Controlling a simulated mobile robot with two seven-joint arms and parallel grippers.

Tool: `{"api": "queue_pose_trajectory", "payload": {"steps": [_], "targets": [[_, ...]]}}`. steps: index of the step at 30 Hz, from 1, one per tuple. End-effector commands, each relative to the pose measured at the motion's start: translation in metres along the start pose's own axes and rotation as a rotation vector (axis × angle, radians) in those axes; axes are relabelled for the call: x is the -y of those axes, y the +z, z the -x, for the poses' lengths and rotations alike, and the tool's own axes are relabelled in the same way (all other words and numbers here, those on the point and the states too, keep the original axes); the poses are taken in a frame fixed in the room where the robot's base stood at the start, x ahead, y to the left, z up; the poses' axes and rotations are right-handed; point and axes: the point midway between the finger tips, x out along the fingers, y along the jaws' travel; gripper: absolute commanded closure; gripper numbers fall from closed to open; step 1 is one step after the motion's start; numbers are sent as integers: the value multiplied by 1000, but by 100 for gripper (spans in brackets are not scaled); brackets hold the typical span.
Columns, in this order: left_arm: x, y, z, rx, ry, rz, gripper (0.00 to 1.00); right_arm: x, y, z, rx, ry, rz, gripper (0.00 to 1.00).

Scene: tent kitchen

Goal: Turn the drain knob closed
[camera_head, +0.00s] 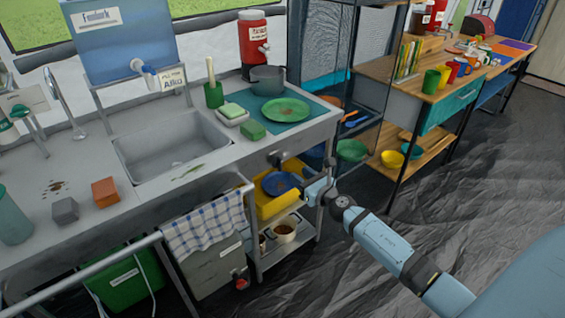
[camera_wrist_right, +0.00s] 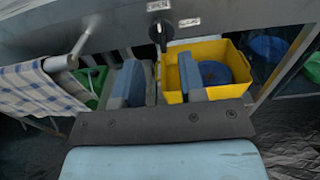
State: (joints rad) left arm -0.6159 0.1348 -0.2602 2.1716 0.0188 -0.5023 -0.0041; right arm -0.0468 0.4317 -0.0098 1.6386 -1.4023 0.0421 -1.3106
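In the head view my right gripper (camera_head: 303,190) is beside the yellow bin, right of and lower than the knob. My left gripper is out of view.
A yellow bin (camera_head: 267,207) with a blue plate stands under the counter. A checked towel (camera_head: 203,226) hangs on a rail to the left, above a grey box (camera_head: 212,270) with a red part. The sink (camera_head: 172,150) is left of the knob. Open floor lies on the right.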

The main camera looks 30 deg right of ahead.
Motion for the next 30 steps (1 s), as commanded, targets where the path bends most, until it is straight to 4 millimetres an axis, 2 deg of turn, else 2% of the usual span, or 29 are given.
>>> {"api": "queue_pose_trajectory", "payload": {"steps": [1,6,12,17,25,26,30], "targets": [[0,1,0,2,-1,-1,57,0,2,-13,3,0,-1,63],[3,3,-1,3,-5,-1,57,0,0,-48,2,-2,-2,63],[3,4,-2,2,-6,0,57,-1,-1,-76,0,0,-3,63],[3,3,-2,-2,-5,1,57,0,-1,-86,-1,0,-2,63],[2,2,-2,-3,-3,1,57,0,-1,-87,-2,0,-2,63],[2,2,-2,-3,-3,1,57,0,-1,-87,-1,0,-2,65],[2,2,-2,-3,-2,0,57,0,-1,-87,-1,0,-2,97]]}}
